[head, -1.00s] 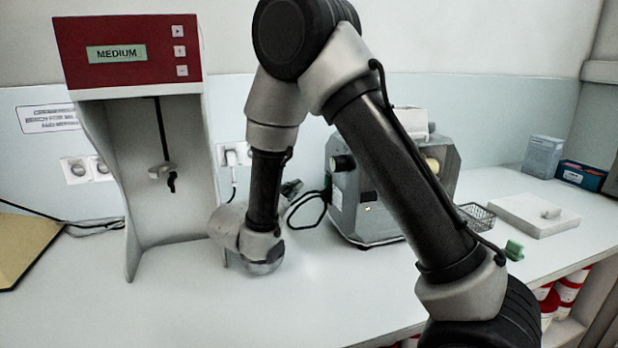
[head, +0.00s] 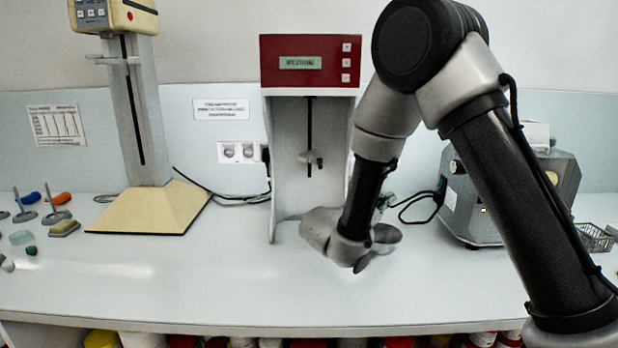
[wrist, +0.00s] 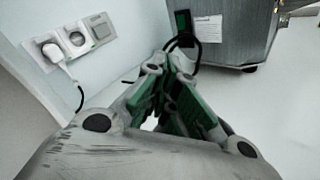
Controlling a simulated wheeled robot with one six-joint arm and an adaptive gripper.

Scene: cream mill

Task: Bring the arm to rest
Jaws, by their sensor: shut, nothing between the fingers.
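My gripper (wrist: 172,75) shows in the wrist view with its green-padded fingers drawn together and nothing between them. It points toward the grey metal machine (wrist: 232,35) and its black cable, apart from the machine. In the head view my arm is bent, with its wrist low above the white bench (head: 230,280), in front of the right side of the red-topped machine (head: 310,65). The fingers are mostly hidden behind my wrist there.
A cream stand machine (head: 145,110) stands at the left, with small tools (head: 50,212) beside it. The grey machine also shows at the right in the head view (head: 475,205), near a wire basket (head: 595,238). The front middle of the bench is clear.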

